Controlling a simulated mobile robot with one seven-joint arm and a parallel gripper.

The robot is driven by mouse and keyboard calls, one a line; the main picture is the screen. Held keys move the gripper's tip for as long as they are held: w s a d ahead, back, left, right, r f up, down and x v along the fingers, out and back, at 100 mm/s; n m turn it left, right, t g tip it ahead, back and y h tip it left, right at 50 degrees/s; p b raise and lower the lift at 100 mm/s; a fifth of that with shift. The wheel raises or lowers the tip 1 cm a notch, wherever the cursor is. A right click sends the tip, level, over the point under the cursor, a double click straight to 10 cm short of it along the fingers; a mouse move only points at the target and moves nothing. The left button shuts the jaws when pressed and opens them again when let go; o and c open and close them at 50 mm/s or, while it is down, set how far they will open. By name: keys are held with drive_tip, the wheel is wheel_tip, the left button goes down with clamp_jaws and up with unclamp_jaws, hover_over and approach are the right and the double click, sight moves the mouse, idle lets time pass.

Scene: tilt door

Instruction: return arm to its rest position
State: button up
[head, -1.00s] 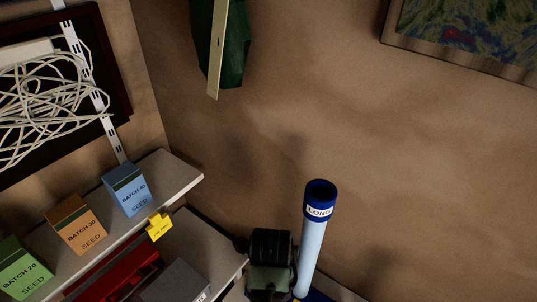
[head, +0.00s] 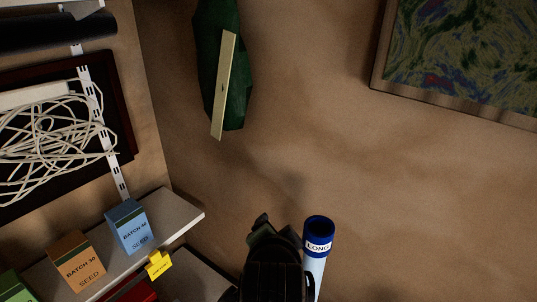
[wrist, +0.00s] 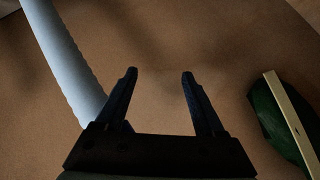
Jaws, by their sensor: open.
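My gripper (wrist: 160,75) is open in the wrist view, its two dark fingers apart with nothing between them and the brown wall behind. In the head view the dark end of my arm shows at the bottom centre, and its fingertips cannot be made out clearly. A light blue tube (head: 318,240) with a dark blue top marked "LONG" stands just right of my arm in the head view. A pale tube (wrist: 62,55), apparently the same one, shows left of my gripper in the wrist view.
A shelf (head: 185,222) at the left carries seed boxes, including a blue one (head: 128,228) and an orange one (head: 77,262), with a yellow tag (head: 159,265) on its edge. A green object (head: 238,95) with a pale strip hangs on the wall. A framed picture (head: 465,60) is upper right.

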wheel_tip(320, 180, up, 18)
drive_tip(key=s+a+n+t+b, duration=0.1)
drive_tip(key=s+n+t+b, duration=0.15)
drive_tip(key=n+t, duration=0.65)
drive_tip(key=s+r+n+t+b, duration=0.1)
drive_tip(key=s+r+t+b, duration=0.5)
drive_tip(key=s+r, duration=0.6)
wheel_tip(320, 180, up, 3)
drive_tip(key=shift+r+t, duration=0.1)
drive_tip(key=shift+t, duration=0.5)
drive_tip(key=shift+s, duration=0.1)
